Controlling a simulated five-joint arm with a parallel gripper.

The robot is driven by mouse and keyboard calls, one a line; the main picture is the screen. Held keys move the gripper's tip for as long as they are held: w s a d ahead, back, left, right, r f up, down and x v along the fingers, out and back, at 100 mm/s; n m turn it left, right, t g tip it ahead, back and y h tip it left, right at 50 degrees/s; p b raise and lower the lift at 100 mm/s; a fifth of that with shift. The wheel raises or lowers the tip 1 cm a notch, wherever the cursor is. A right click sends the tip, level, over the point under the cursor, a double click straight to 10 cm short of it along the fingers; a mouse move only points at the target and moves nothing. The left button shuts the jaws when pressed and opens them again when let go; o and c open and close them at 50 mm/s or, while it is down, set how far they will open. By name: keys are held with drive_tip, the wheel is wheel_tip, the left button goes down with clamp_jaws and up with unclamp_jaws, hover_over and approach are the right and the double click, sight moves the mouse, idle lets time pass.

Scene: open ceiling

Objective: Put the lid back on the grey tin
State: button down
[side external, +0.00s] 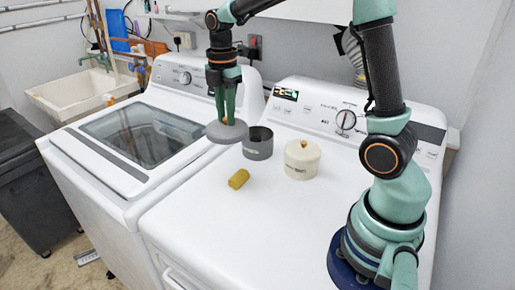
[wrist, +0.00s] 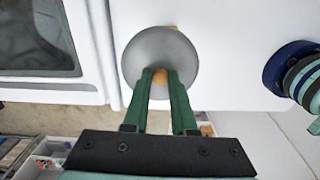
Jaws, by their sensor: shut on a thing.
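My gripper (side external: 226,119) is shut on the knob of a round grey lid (side external: 227,132). It holds the lid up in the air, to the left of the grey tin (side external: 258,145). The tin stands upright and open on the right-hand white machine, and its dark inside shows. In the wrist view my gripper (wrist: 160,77) pinches the orange-brown knob, and the grey lid (wrist: 160,45) spreads around it. The lid hides the tin in that view.
A cream tin with its lid on (side external: 302,160) stands just right of the grey tin. A small yellow-olive cylinder (side external: 239,179) lies in front of them. The white machine top (side external: 235,225) is clear toward the front. A washer with a glass lid (side external: 140,137) stands left.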

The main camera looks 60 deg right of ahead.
drive_tip(key=w+d+f+m, duration=0.1)
drive_tip(key=d+f+m, duration=0.1)
drive_tip(key=d, duration=0.7)
drive_tip(key=w+d+f+m, duration=0.1)
drive_tip(key=d+f+m, duration=0.1)
drive_tip(key=d, duration=0.6)
drive_tip(key=shift+d+f, duration=0.2)
drive_tip(key=shift+f, duration=3.05)
drive_tip(key=shift+f, duration=0.2)
drive_tip(key=shift+c, duration=0.8)
unclamp_jaws()
drive_tip(key=shift+r, duration=0.15)
wheel_tip(320, 180, up, 7)
